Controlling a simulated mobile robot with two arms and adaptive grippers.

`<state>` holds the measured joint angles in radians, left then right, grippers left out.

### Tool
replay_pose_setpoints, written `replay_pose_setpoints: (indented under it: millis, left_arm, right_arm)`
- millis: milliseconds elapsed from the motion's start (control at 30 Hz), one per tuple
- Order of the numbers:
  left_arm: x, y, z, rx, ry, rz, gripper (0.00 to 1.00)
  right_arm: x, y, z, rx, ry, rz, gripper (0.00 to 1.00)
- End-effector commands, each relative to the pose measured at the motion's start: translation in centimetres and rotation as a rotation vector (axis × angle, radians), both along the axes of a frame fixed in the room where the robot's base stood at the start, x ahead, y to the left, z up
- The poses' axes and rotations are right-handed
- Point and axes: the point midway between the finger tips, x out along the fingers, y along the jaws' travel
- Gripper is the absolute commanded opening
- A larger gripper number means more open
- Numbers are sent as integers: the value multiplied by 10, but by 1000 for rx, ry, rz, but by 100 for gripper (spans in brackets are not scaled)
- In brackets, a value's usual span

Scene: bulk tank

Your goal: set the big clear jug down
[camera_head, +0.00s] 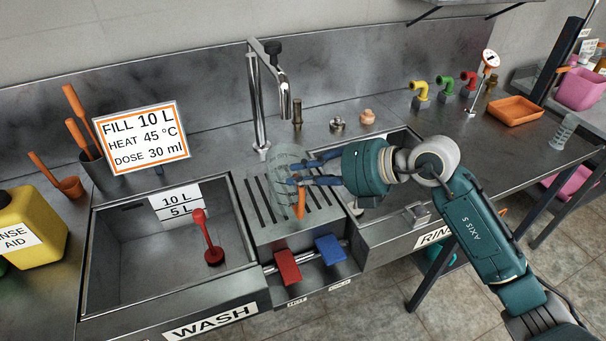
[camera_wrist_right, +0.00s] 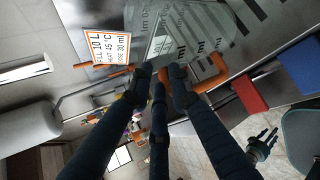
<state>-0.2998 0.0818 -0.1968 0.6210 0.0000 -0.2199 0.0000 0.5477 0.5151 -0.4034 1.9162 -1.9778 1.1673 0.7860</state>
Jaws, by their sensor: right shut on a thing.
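The big clear jug (camera_head: 284,168) is see-through with an orange handle (camera_head: 300,207). It is over the slotted drainboard (camera_head: 257,226) between the two sinks; I cannot tell whether its base touches. My right gripper (camera_head: 297,172) comes in from the right with its dark fingers at the jug and is shut on it. In the right wrist view the jug (camera_wrist_right: 190,22) is beyond the fingertips (camera_wrist_right: 160,78), with its orange handle (camera_wrist_right: 212,76) beside them. A dark gripper, seemingly my left one (camera_wrist_right: 262,144), shows small at lower right; its opening is unclear.
A tap (camera_head: 258,110) rises behind the drainboard. Red (camera_head: 286,267) and blue (camera_head: 329,249) pedals are in front. A sign (camera_head: 143,137) stands back left.

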Motion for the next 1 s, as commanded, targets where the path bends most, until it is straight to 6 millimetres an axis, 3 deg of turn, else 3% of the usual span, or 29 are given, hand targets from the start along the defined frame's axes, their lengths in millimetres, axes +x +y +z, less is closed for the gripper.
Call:
replay_pose_setpoints:
  millis: [267,300,367,400,767,1000]
  left_arm:
    - [-1,-1,0,-1,1,-2,40]
    - [-1,-1,0,-1,1,-3,40]
    - [-1,-1,0,-1,1,-3,40]
    - [-1,-2,0,-1,1,-4,40]
    - [-1,-4,-1,-3,2,-3,40]
    - [-1,-4,-11,-3,2,-3,40]
  right_arm:
    - [0,0,-3,1,-5,0,0]
    - [0,0,-4,0,-4,0,24]
    - [0,0,-4,0,-3,0,36]
    - [0,0,-3,0,-3,0,37]
    - [-2,-5,-1,-1,-3,-1,37]
    - [-21,-38,18,-4,-6,-3,37]
